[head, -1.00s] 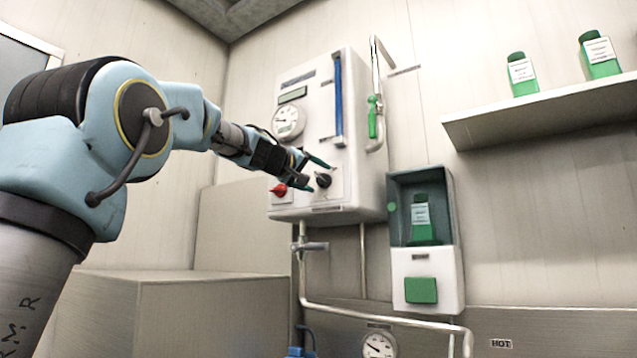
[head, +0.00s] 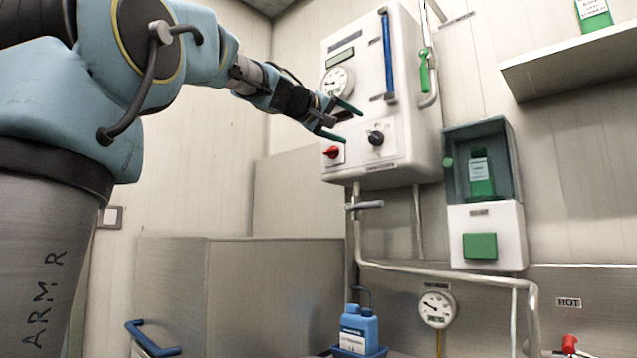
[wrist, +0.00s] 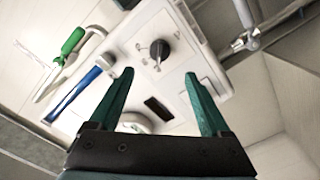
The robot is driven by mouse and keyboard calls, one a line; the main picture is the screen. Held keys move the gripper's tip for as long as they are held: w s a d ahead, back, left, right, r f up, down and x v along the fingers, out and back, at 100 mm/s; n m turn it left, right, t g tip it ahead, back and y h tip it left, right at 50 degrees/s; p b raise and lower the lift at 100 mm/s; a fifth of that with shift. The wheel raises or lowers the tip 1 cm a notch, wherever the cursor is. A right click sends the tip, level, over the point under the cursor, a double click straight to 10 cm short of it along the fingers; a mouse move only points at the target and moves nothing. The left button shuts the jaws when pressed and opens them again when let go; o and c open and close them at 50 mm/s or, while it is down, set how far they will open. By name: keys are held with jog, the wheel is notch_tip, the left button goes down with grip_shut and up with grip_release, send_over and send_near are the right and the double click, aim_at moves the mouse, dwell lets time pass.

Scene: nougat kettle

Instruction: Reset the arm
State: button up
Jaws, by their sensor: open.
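My arm reaches in from the left in the head view. My gripper (head: 347,122) is open and empty, with its green fingers apart in front of the white control box (head: 405,60). In the head view the fingers appear just left of the black knob (head: 376,138) and above the red knob (head: 333,152). In the wrist view my gripper (wrist: 157,85) shows both fingers spread, with the black knob (wrist: 159,50) beyond and between them. I see no contact with the box.
A dispenser (head: 485,235) with a green bottle hangs right of the box. Pipes (head: 430,270) run below it. A shelf (head: 575,62) is at upper right. A blue jug (head: 358,330) and a gauge (head: 436,309) are low. A metal cabinet (head: 270,295) stands below my arm.

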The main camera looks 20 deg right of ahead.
jog(key=w+a+f+n+g+y+p, duration=0.1)
jog(key=w+a+f+y, duration=0.3)
jog(key=f, duration=0.8)
jog(key=a+f+n+y, duration=0.1)
jog(key=a+f+y, duration=0.1)
jog(key=a+f, duration=0.65)
jog(key=w+a+f+n+g+y+p, duration=0.15)
jog(key=f+y, duration=0.25)
jog(key=f, duration=1)
jog(key=s+a+f+m+g+y, duration=0.1)
jog(key=s+a+f+g+y, duration=0.1)
jog(key=s+a+f, duration=0.8)
jog(key=s+a+f+g+y+p, duration=0.1)
jog(key=s+a+f+g+y, duration=0.1)
jog(key=s+a+f, duration=0.8)
notch_tip(320, 180, down, 6)
jog(key=shift+a+r+m+g+y, duration=0.1)
jog(key=shift+a+m+g+y, duration=0.25)
jog(key=shift+a+y, duration=0.4)
